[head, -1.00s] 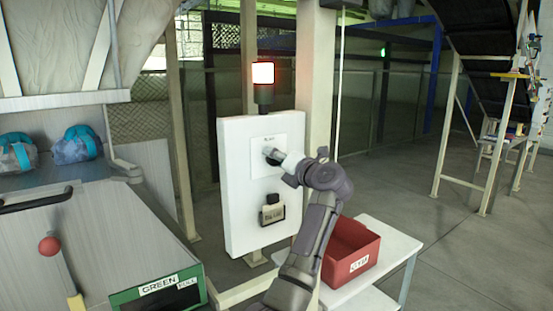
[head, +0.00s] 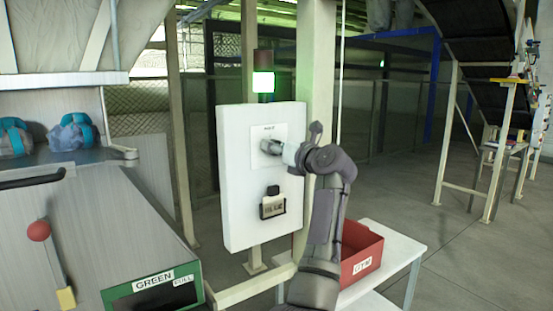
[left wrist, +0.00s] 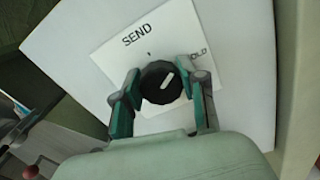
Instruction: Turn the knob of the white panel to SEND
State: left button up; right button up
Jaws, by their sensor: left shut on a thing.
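The white panel (head: 240,190) stands upright on a post in the middle of the head view. Its black knob (left wrist: 155,91) shows in the left wrist view on a white plate (left wrist: 115,57), with SEND printed above it and a partly hidden HOLD label at upper right. The knob's white line slants toward the upper right, on the HOLD side. My left gripper (head: 272,147) is at the panel; in the left wrist view its fingers (left wrist: 162,88) are shut on the knob from both sides. My right gripper is not in view.
A stack light (head: 264,82) above the panel glows green. A small holder with a tag (head: 272,206) is below the knob. A red bin (head: 361,258) on a white table is at lower right. A chute with a green GREEN/FULL front (head: 150,287) is at lower left.

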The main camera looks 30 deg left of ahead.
pick_arm(q)
jog(key=n+b, duration=0.1)
jog(key=n, duration=0.1)
jog(key=n+b, duration=0.2)
jog(key=n, duration=0.1)
jog(key=shift+f+n, duration=0.2)
jog(key=shift+n, duration=0.1)
jog(key=n+b, duration=0.1)
jog(key=n, duration=0.2)
jog(key=shift+s+b, duration=0.1)
jog(key=shift+b, duration=0.25)
jog(key=shift+n+b, duration=0.4)
jog(key=shift+n, duration=0.9)
jog(key=o, duration=1.1)
jog(key=shift+o, duration=0.2)
jog(key=shift+r, duration=0.1)
jog(key=shift+r, duration=0.1)
